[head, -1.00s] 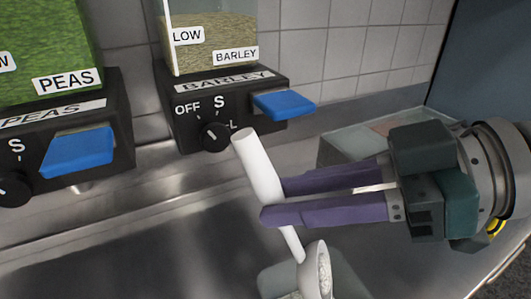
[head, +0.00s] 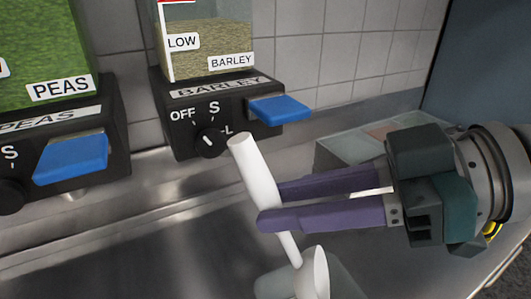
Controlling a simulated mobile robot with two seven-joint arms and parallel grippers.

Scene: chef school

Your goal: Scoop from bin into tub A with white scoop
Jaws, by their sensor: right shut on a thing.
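My right gripper (head: 272,205) comes in from the right, with purple fingers shut on the handle of the white scoop (head: 258,170). The handle leans with its top end up and to the left. The scoop's bowl (head: 313,275) hangs at the bottom edge and is partly cut off; I cannot tell what it holds. A translucent tub (head: 345,284) shows beside and below the bowl, mostly hidden and cut off, with no readable label. I cannot tell whether the bowl is inside it or above it. My left gripper is not in view.
A barley dispenser (head: 195,140) with a blue lever (head: 280,110) and a peas dispenser (head: 110,125) stand along the tiled wall. A translucent container (head: 335,152) sits behind my right gripper. The metal counter (head: 130,235) at lower left is clear.

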